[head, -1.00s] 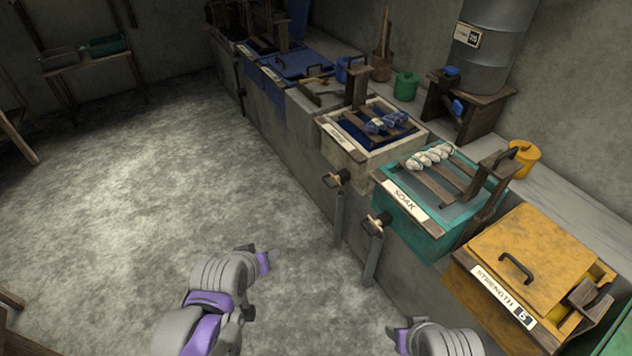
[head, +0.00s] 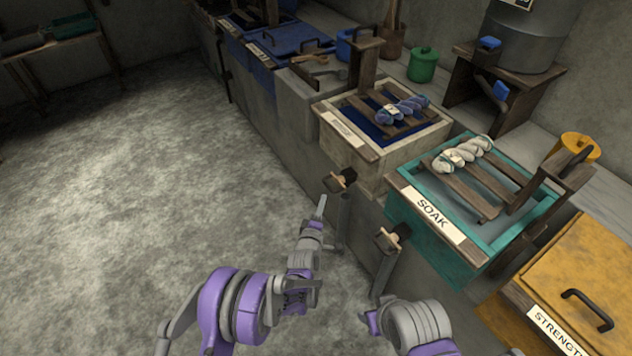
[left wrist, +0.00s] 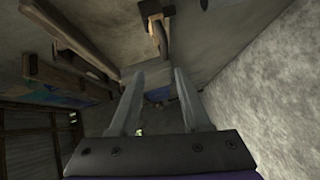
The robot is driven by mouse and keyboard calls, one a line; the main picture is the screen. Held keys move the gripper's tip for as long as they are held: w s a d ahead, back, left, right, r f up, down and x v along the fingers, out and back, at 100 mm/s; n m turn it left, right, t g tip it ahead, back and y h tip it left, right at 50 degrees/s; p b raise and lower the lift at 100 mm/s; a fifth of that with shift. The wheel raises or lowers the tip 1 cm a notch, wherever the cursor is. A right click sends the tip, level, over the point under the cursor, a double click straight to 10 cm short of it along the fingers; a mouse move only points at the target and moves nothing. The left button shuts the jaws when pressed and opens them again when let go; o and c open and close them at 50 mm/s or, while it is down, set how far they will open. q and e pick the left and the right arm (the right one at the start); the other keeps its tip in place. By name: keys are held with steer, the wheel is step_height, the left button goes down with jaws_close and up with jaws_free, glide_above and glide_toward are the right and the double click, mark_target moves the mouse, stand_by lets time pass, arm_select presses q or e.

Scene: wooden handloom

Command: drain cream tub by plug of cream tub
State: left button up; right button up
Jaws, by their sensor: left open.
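The cream tub (head: 401,151) stands in the middle of the row of tubs in the head view. It holds dark blue liquid, and a twisted blue-violet skein (head: 402,110) lies on the slats over it. Its plug (head: 340,181), a wooden piece with a dark handle, sticks out from the wall below its front, above a grey drain pipe. My left gripper (head: 322,212) is just below and left of this plug, apart from it. In the left wrist view the two fingers (left wrist: 158,76) are spread and empty, and a wooden fitting (left wrist: 153,10) shows beyond them.
The teal soak tub (head: 436,249) with a white skein stands to the right, with a similar plug (head: 388,239) beneath. A yellow lidded tub (head: 585,275) is farther right. Blue tubs (head: 290,40) stand behind. The floor at the left is clear.

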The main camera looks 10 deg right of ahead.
mark_target(328, 185)
arm_select(q)
steer(key=x, duration=0.7)
steer(key=f+b+x, duration=0.1)
steer(key=x, duration=0.3)
steer(key=shift+w+d, duration=0.1)
steer(key=shift+d, duration=0.1)
jaws_close()
stand_by(1.1)
